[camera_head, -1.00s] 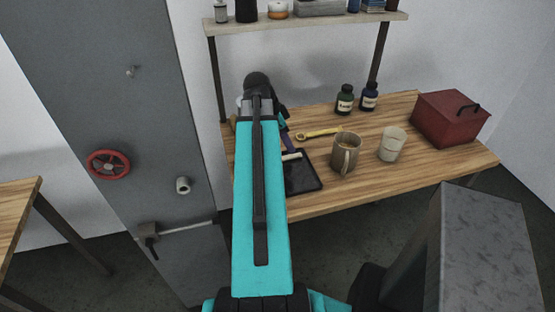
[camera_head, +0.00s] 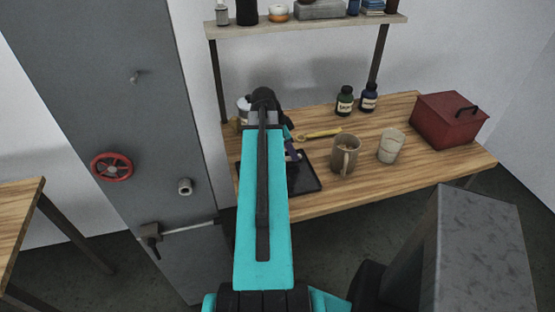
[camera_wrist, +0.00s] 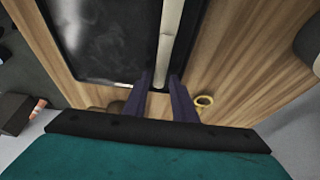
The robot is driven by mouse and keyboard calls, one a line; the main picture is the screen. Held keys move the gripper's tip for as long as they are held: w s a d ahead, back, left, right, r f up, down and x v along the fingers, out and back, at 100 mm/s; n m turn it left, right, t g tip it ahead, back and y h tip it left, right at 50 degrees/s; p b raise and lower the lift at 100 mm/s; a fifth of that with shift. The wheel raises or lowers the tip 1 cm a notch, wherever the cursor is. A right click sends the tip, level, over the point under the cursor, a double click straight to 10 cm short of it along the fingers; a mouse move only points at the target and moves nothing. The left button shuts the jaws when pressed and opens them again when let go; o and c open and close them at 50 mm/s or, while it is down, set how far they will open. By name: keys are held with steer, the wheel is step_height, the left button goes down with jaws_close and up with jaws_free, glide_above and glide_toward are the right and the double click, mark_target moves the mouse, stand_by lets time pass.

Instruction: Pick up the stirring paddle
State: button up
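The stirring paddle looks to be the long pale stick (camera_wrist: 169,35) in the wrist view, lying along the edge of the black tray (camera_wrist: 98,78). The tray also shows in the head view (camera_head: 306,180). My gripper (camera_wrist: 160,78) points down over the tray edge, its two purple fingers on either side of the stick. Narrow gaps seem to remain between fingers and stick, so it looks open around it. In the head view my arm hides most of the stick and the gripper (camera_head: 291,150).
A yellow tool (camera_head: 320,133) with a ring end (camera_wrist: 204,101) lies beside the fingers. A brown mug (camera_head: 345,158), a pale cup (camera_head: 391,146), two dark bottles (camera_head: 345,101) and a red box (camera_head: 448,121) stand on the wooden table (camera_head: 409,178).

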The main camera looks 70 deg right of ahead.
steer(key=shift+s+d+f, duration=0.1)
steer(key=shift+s+f, duration=0.05)
steer(key=shift+f, duration=0.3)
steer(key=shift+f, duration=0.15)
stand_by(0.6)
jaws_close()
